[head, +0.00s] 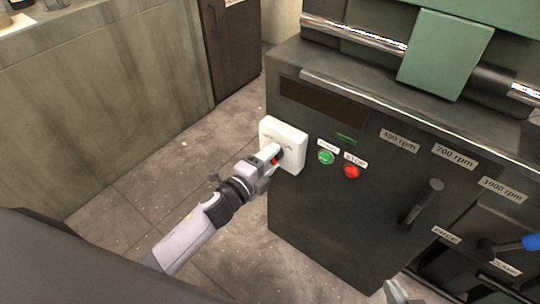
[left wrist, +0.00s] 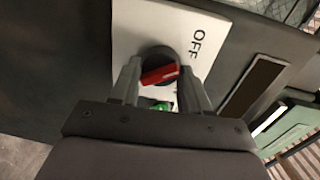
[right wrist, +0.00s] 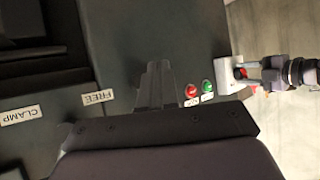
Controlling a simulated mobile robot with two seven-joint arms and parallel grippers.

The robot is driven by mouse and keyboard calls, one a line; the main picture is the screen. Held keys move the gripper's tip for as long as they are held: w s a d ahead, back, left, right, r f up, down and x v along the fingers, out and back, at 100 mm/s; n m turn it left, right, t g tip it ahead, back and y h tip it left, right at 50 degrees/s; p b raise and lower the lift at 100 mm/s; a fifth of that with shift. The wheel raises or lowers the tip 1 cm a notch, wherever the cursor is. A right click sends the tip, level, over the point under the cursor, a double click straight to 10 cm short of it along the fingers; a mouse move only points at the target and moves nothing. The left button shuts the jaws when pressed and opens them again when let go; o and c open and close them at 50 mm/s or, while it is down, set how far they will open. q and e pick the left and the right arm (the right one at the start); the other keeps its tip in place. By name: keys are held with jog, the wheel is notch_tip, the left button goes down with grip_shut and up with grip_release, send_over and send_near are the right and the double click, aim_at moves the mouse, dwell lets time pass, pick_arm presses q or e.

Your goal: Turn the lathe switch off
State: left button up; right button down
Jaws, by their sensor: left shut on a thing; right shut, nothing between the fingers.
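The lathe switch is a white box (head: 288,142) on the front left corner of the dark lathe cabinet. It also shows in the left wrist view (left wrist: 128,32), with a red-handled dark round knob (left wrist: 160,74) and an OFF label at its upper right. My left gripper (head: 270,160) is shut on the red handle, one finger on each side. The handle lies nearly sideways in that view, tilted up to the right. The lettering below the knob is hidden by the gripper. My right gripper (right wrist: 158,72) is shut and empty, in front of the cabinet, apart from the switch.
Right of the switch are the green button (head: 326,157) and the red STOP button (head: 351,171). A dark lever (head: 422,202) juts out below the rpm labels. A blue-tipped lever (head: 531,242) is at the far right. Bare floor (head: 150,190) lies left of the cabinet.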

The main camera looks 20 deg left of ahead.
pick_arm(q)
jog(key=shift+n+p, duration=0.4)
jog(key=shift+n, duration=0.6)
pick_arm(e)
jog(key=shift+s+d+f, duration=0.2)
jog(key=shift+d, duration=0.15)
pick_arm(q)
jog(key=o, duration=1)
jog(key=shift+r, duration=0.1)
jog(key=shift+s, duration=0.1)
pick_arm(e)
jog(key=shift+r, duration=0.1)
